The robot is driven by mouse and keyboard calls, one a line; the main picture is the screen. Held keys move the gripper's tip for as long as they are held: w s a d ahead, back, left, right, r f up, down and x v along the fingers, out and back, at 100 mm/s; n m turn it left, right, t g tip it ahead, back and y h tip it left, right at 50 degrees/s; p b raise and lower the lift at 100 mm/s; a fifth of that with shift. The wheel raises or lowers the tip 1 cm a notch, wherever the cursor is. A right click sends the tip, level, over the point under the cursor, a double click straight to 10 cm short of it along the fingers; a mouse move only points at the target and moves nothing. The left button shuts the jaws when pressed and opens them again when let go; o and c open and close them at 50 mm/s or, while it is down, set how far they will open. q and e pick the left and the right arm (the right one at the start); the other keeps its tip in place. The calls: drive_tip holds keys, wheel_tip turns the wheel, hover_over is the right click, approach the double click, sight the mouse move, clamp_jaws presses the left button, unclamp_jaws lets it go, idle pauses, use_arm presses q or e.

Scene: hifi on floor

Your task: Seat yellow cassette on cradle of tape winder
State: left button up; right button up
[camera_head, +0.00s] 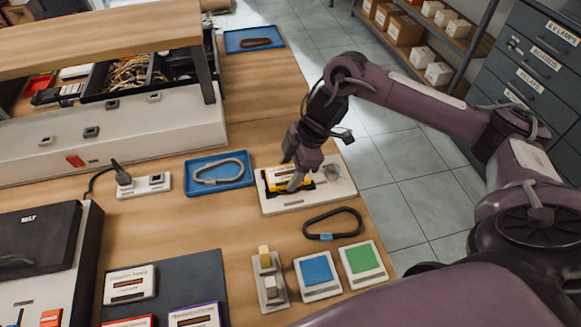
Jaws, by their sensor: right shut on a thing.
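The yellow cassette (268,183) is a yellow and black piece at the tape winder (290,209), a pale flat unit near the right edge of the bench. My right gripper (297,184) is shut on the cassette from above. The cassette lies over the left part of the winder's top. The cradle is hidden under the cassette and the fingers, so I cannot tell whether the cassette touches it. A round disc (326,170) shows on the winder's right part. My left gripper is not in view.
A blue tray (194,188) with a grey loop stands left of the winder. A black loop (332,224) lies in front of it, with blue (317,270) and green (362,258) topped blocks nearer. Labelled cassettes (130,284) lie at the lower left. The bench edge is close on the right.

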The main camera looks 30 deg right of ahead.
drive_tip(key=shift+f, duration=0.35)
idle(0.4)
drive_tip(key=o, duration=1.1)
drive_tip(key=shift+c, duration=0.2)
drive_tip(key=v, duration=0.7)
drive_tip(key=shift+d+r, duration=0.1)
drive_tip(key=shift+r, duration=0.15)
drive_tip(key=shift+d+r+p, duration=0.1)
drive_tip(key=shift+r+p, duration=0.3)
drive_tip(key=shift+p, duration=0.1)
wheel_tip(320, 180, up, 5)
drive_tip(key=p, duration=0.6)
drive_tip(key=shift+r, duration=0.2)
